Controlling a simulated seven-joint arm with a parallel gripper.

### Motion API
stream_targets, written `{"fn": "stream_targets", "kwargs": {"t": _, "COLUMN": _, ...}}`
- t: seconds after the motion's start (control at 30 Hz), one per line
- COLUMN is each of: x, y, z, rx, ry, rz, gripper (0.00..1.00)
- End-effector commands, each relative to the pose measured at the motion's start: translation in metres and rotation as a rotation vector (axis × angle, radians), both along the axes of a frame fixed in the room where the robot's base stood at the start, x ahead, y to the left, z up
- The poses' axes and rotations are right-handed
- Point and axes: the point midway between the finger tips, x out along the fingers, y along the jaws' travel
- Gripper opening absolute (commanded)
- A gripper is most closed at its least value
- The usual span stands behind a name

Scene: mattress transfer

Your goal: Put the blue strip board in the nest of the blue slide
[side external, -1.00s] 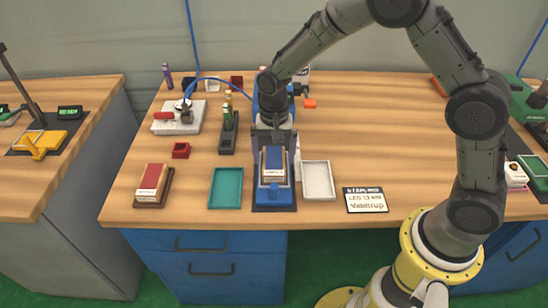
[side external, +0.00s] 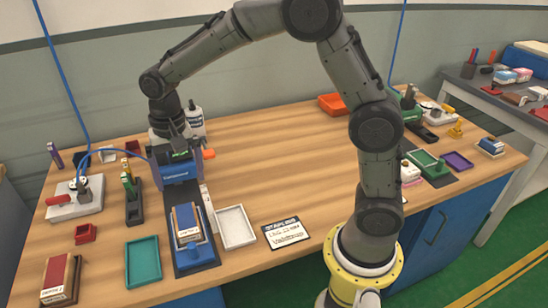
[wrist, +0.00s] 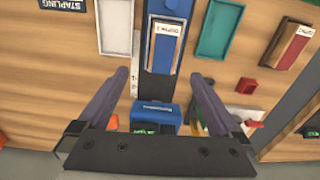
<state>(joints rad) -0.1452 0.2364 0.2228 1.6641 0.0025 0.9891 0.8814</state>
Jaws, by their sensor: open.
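The blue strip board (side external: 187,222) is a pale-edged pad with a blue cover and white label. It lies on the front part of the long blue slide (side external: 203,256), and also shows in the wrist view (wrist: 164,48). It looks lined up with the slide; whether it is fully seated in the nest cannot be told. My gripper (side external: 188,150) is at the blue machine (side external: 176,172) behind the board, apart from the board. In the wrist view my gripper (wrist: 160,76) has its two fingers wide apart, with nothing held between them.
A teal tray (side external: 143,261) and a red strip board (side external: 57,275) are left of the slide. A white tray (side external: 236,227) and a sign (side external: 286,233) are right. The table's middle right is clear.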

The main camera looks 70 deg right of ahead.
Motion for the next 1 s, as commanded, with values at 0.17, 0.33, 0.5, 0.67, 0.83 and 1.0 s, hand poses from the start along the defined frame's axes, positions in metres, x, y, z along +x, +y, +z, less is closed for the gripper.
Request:
{"fn": "stream_targets", "kwargs": {"t": 0.17, "x": -0.052, "y": -0.02, "z": 0.056, "rx": -0.002, "ry": -0.114, "rz": 0.154, "gripper": 1.0}}
{"fn": "stream_targets", "kwargs": {"t": 0.33, "x": -0.117, "y": -0.038, "z": 0.09, "rx": -0.033, "ry": -0.226, "rz": 0.334, "gripper": 1.0}}
{"fn": "stream_targets", "kwargs": {"t": 0.5, "x": -0.181, "y": -0.052, "z": 0.102, "rx": -0.092, "ry": -0.334, "rz": 0.506, "gripper": 1.0}}
{"fn": "stream_targets", "kwargs": {"t": 0.67, "x": -0.226, "y": -0.058, "z": 0.097, "rx": -0.152, "ry": -0.406, "rz": 0.634, "gripper": 1.0}}
{"fn": "stream_targets", "kwargs": {"t": 0.83, "x": -0.248, "y": -0.061, "z": 0.089, "rx": -0.192, "ry": -0.44, "rz": 0.705, "gripper": 1.0}}
{"fn": "stream_targets", "kwargs": {"t": 1.0, "x": -0.252, "y": -0.061, "z": 0.087, "rx": -0.198, "ry": -0.444, "rz": 0.72, "gripper": 1.0}}
